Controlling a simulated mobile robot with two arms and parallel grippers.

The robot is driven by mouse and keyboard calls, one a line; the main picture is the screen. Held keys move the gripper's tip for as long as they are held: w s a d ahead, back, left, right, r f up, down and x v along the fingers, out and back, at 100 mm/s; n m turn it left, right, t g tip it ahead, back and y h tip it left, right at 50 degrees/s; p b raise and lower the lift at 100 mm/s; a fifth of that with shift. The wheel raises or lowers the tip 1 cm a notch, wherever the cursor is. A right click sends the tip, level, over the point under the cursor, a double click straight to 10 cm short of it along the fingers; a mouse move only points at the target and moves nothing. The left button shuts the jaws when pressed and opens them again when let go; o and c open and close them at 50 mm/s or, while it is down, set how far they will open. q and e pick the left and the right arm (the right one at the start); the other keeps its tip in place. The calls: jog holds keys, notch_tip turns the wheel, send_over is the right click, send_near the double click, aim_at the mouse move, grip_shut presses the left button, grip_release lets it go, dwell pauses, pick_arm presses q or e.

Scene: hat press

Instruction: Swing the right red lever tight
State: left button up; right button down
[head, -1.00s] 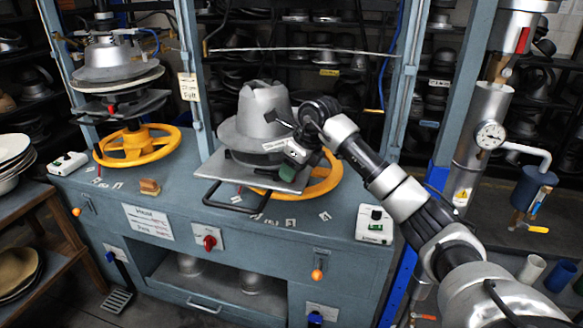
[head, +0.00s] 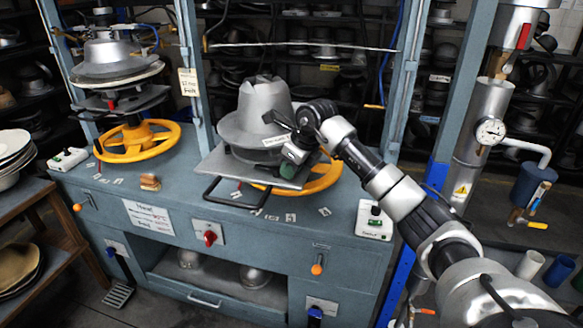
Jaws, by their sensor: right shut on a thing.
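The right press carries a grey metal hat form (head: 258,112) on a square plate (head: 222,170). My right gripper (head: 291,168) comes in from the right and is at the right edge of that plate, just beside the form. Its jaws are shut at the lever's place, and the gripper body hides the right red lever, so I cannot make out its angle. A small red stub (head: 237,190) shows at the plate's front left. My left gripper is out of view.
A yellow handwheel (head: 325,177) lies under the plate, close to my gripper. A black loop handle (head: 232,205) sticks out in front. A white control box (head: 374,219) stands on the bench's right end. A blue-grey post (head: 405,90) rises behind my arm.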

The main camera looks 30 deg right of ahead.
aim_at(280, 181)
jog(key=m, duration=0.1)
jog(key=m+h, duration=0.1)
jog(key=a+m, duration=0.1)
jog(key=shift+s+m+t+b, duration=0.3)
jog(key=shift+m+b, duration=0.05)
jog(key=shift+m, duration=0.05)
jog(key=m, duration=0.1)
jog(key=a+m+h, duration=0.1)
jog(key=shift+s+m+b, duration=0.1)
jog(key=shift+m+b, duration=0.2)
jog(key=shift+b, duration=0.05)
jog(key=m+h, duration=0.1)
jog(key=m, duration=0.1)
jog(key=a+m+b, duration=0.1)
jog(key=m, duration=0.1)
jog(key=a+m+h, duration=0.1)
jog(key=m, duration=0.1)
jog(key=shift+g+h+b, duration=0.3)
jog(key=shift+g, duration=0.1)
jog(key=c, duration=1)
grip_release()
jog(key=shift+r, duration=0.15)
